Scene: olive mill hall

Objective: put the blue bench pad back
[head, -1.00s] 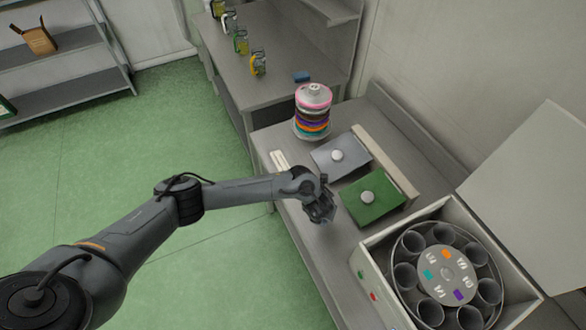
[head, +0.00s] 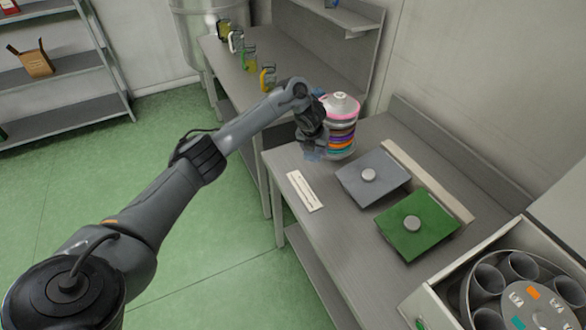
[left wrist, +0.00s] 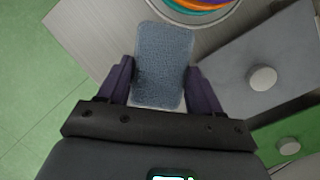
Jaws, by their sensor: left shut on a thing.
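My left gripper (head: 313,143) is shut on the blue bench pad (left wrist: 163,65), a flat blue-grey rectangle between the two fingers in the left wrist view. In the head view the blue bench pad (head: 313,155) shows only as a small patch under the fingers. The gripper is over the near bench, just left of a stack of coloured rings (head: 342,138), which hides part of the bench behind it. I cannot tell whether the pad touches the bench. My right gripper is in neither view.
A grey board (head: 385,186) and a green board (head: 425,236), each with a white knob, lie on the near bench (head: 335,225). A white labelled strip (head: 303,191) lies near its edge.

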